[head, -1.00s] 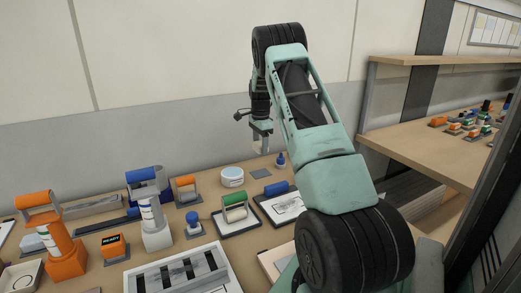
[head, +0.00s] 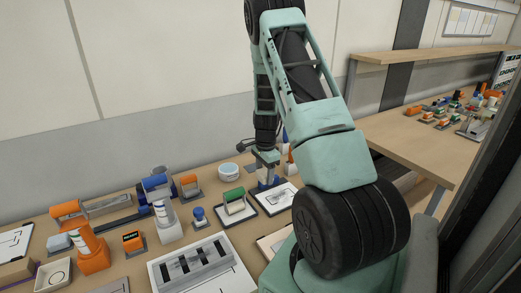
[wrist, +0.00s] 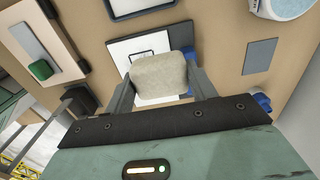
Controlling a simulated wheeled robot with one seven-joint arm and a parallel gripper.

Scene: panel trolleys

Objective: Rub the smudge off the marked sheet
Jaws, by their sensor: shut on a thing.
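My gripper (head: 267,160) is shut on a pale beige-grey block (wrist: 160,75), which sits between its two fingers in the wrist view. In the head view the gripper is low over the back of a white sheet (head: 283,196) on a dark-edged board. The sheet shows beneath the block in the wrist view (wrist: 122,48), with a black outline drawn on it. A blue handle (head: 268,184) stands at the sheet's back edge, just under the gripper. The block hides part of the sheet. I cannot make out a smudge, or tell whether the block touches the sheet.
A green-handled board (head: 234,197) stands close on the left. A round white tin (head: 228,172) and a grey plate (wrist: 261,56) are behind. Several orange and blue tools crowd the bench's left side. A side bench (head: 415,150) holds small items at right.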

